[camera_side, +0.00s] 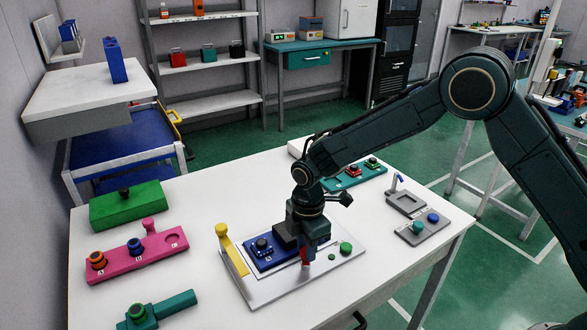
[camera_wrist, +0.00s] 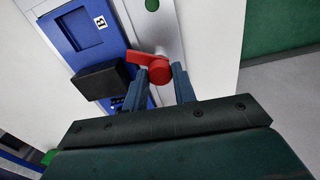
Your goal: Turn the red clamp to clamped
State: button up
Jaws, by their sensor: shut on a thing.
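The red clamp (camera_wrist: 160,73) shows in the wrist view as a round body with a short lever pointing left, toward a black block (camera_wrist: 103,80). My gripper (camera_wrist: 160,75) has its two blue-grey fingers on either side of the round body and is shut on it. In the side view, my gripper (camera_side: 306,255) points down over the pale base plate (camera_side: 272,291), and a small red part of the clamp (camera_side: 306,258) shows at its fingers. The blue fixture (camera_side: 262,260) with a black knob lies just left of it. The fingers hide part of the clamp.
A yellow handle (camera_side: 231,247) stands at the plate's left edge. Green buttons (camera_side: 345,247) sit to the right. A pink block (camera_side: 138,254) and a green box (camera_side: 126,205) are on the table's left; grey trays (camera_side: 422,229) are on its right. The front right tabletop is clear.

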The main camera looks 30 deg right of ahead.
jog(key=n, duration=0.6)
dwell(0.4)
jog(key=o, duration=1)
jog(key=shift+r, duration=0.15)
notch_tip(320, 180, up, 14)
dwell(0.6)
